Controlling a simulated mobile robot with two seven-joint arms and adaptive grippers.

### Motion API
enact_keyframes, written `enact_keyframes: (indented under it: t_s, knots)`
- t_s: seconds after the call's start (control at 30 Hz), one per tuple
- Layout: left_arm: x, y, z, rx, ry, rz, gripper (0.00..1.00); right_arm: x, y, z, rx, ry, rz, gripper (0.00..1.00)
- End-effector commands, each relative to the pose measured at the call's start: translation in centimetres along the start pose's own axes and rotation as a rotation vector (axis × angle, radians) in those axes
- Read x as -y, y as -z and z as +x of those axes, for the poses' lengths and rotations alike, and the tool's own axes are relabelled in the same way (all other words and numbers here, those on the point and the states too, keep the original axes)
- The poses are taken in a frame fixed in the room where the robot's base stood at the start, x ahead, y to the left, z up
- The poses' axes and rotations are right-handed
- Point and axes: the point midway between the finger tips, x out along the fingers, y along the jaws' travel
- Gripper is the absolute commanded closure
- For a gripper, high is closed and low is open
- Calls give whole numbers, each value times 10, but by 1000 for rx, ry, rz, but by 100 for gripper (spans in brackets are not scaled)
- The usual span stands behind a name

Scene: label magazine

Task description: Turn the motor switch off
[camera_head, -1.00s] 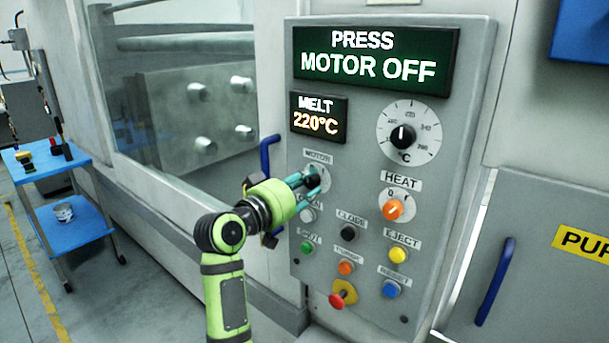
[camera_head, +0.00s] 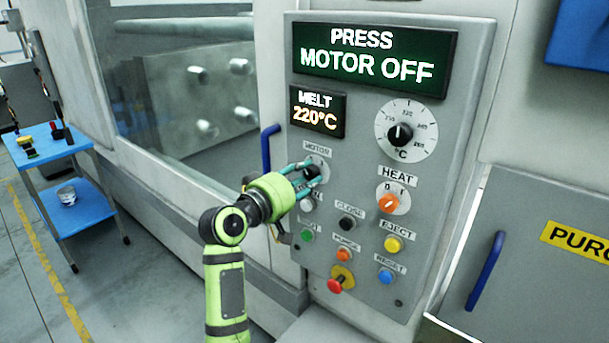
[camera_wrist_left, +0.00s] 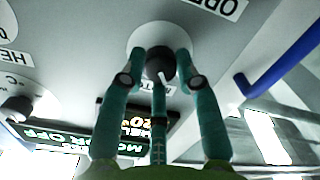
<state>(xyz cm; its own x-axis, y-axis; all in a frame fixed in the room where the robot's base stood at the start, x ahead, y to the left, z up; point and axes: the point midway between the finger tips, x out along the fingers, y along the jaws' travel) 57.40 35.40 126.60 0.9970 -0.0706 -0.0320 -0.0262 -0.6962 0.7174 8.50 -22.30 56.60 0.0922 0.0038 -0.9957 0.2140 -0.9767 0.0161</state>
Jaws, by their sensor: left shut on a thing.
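The motor switch is a black knob (camera_head: 311,172) on a pale round plate under the MOTOR label of the grey control panel (camera_head: 470,60). It also shows as a dark knob (camera_wrist_left: 160,62) with a white mark in the left wrist view. My left gripper (camera_head: 308,174), with teal fingers, is shut on this knob, its fingers around it; it fills the middle of the wrist view (camera_wrist_left: 160,75). The green display (camera_head: 372,55) reads "PRESS MOTOR OFF". My right gripper is not in view.
Below are the HEAT knob (camera_head: 388,203), several coloured buttons and a red mushroom button (camera_head: 335,284). A blue door handle (camera_head: 268,148) stands just left of the panel, another (camera_head: 486,270) at right. A blue cart (camera_head: 60,205) is at far left.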

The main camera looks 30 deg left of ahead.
Motion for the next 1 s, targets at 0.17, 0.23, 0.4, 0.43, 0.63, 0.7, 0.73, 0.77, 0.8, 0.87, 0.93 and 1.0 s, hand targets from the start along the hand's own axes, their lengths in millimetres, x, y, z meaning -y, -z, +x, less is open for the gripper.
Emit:
enact_keyframes:
  t_s: [0.17,0.23,0.4,0.43,0.63,0.7,0.73,0.77,0.8,0.87,0.93,1.0]
  knots:
    - [-3,6,-1,-17,-8,1,100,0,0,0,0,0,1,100]
    - [-3,6,-1,-17,-8,1,100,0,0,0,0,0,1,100]
    - [-2,4,0,-13,-6,1,44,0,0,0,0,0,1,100]
    - [-2,4,0,-12,-5,1,44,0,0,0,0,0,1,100]
    - [-1,2,-1,-8,-3,1,44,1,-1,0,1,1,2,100]
    - [0,2,-4,-7,-2,1,44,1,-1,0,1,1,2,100]
    - [0,2,-6,-7,-1,1,44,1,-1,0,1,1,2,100]
    - [0,2,-9,-7,-1,1,44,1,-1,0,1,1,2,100]
    - [0,2,-15,-8,-1,1,44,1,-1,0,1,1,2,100]
    - [0,2,-26,-8,0,3,44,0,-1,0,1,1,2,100]
    - [0,2,-40,-8,0,3,44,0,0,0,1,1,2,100]
    - [0,2,-56,-7,0,4,44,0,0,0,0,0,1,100]
